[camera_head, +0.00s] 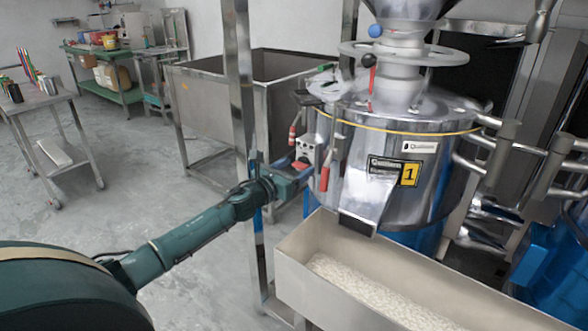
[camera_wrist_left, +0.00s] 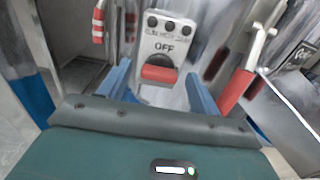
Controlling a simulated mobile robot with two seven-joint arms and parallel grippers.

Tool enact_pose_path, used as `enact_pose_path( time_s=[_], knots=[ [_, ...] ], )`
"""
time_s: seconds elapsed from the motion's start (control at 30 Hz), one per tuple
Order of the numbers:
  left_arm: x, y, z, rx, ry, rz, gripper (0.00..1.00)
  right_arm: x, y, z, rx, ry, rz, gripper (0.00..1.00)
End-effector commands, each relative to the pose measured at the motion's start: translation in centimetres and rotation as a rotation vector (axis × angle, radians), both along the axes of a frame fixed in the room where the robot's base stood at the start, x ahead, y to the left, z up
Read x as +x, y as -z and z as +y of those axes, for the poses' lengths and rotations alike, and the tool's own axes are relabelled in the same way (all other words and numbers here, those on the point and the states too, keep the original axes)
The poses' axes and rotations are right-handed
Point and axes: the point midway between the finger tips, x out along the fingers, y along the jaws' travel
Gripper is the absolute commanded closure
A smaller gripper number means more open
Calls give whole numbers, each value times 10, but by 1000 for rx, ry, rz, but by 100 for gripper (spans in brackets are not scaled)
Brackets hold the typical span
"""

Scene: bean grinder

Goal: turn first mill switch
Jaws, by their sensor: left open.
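The first mill (camera_head: 385,165) is a shiny metal drum with a yellow "1" label. Its switch box (camera_head: 306,147) is grey and sits on the mill's left side. In the left wrist view the box (camera_wrist_left: 166,30) reads "OFF" above a red switch (camera_wrist_left: 159,73), with dark round buttons along its top. My left gripper (camera_head: 297,168) is at the switch box. In the left wrist view its blue fingers (camera_wrist_left: 160,85) are open, one on each side of the red switch, with visible gaps. I cannot tell how deep the fingertips reach. My right gripper is not in view.
A trough (camera_head: 440,286) with pale grains lies below the mill. A metal post (camera_head: 243,100) stands beside my arm.

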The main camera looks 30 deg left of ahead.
Motion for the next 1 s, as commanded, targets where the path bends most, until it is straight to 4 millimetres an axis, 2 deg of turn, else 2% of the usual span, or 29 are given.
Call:
enact_pose_path(
  time_s=[0.23, 0.77, 1.0],
  knots=[
    [0, 0, 0, 0, 0, 0, 38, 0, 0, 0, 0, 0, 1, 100],
    [0, 0, 0, 0, 0, 0, 81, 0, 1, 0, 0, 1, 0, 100],
    [0, 0, 0, -21, 0, 2, 81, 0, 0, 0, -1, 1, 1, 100]
  ],
)
